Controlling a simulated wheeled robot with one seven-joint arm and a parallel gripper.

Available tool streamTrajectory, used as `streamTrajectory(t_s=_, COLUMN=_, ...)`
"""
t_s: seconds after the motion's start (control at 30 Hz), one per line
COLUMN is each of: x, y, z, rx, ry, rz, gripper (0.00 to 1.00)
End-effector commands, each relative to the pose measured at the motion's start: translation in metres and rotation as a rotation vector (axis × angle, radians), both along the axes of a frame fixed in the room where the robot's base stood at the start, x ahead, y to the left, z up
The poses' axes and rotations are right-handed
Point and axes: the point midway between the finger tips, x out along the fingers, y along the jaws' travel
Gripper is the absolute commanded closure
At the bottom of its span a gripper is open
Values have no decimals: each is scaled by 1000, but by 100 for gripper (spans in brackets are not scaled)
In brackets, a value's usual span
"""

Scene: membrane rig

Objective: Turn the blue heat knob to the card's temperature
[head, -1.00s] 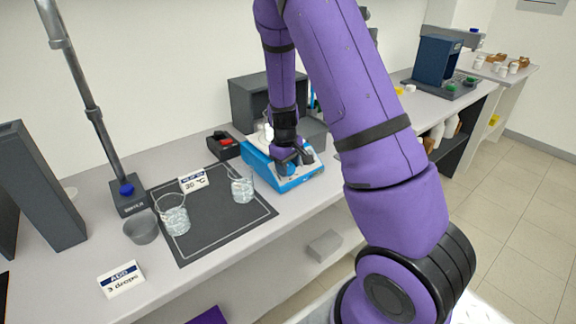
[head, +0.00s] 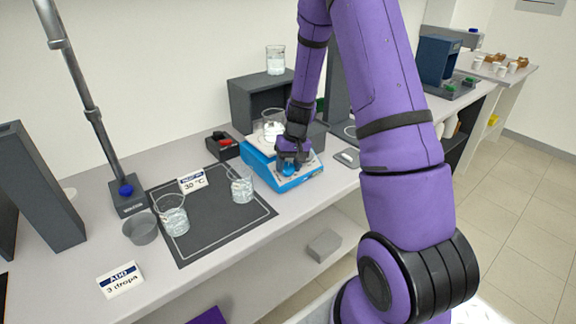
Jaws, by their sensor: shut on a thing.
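The blue hot plate (head: 262,171) stands on the bench with a beaker (head: 271,124) on its top. The blue heat knob (head: 289,170) is on its front panel, mostly hidden by my fingers. My gripper (head: 291,160) points down at the panel and is shut on the knob. The knob's pointer and the plate's reading are too small or covered to tell. The card (head: 192,180) reads 30 °C and stands at the back of the dark mat.
Two beakers of clear contents, one left (head: 173,216) and one right (head: 241,186), stand on the dark mat (head: 212,244). A grey bowl (head: 140,228), a sign reading "ADD 3 drops" (head: 121,281) and a stand (head: 128,200) are at left. A red-and-black item (head: 222,146) sits behind.

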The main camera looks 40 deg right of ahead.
Motion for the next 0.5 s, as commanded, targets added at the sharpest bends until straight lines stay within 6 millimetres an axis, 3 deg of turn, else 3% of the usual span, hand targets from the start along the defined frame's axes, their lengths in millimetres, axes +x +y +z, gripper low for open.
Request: streamTrajectory(t_s=0.5, x=0, y=-2, z=0, rx=113, ry=2, rz=-165, gripper=76)
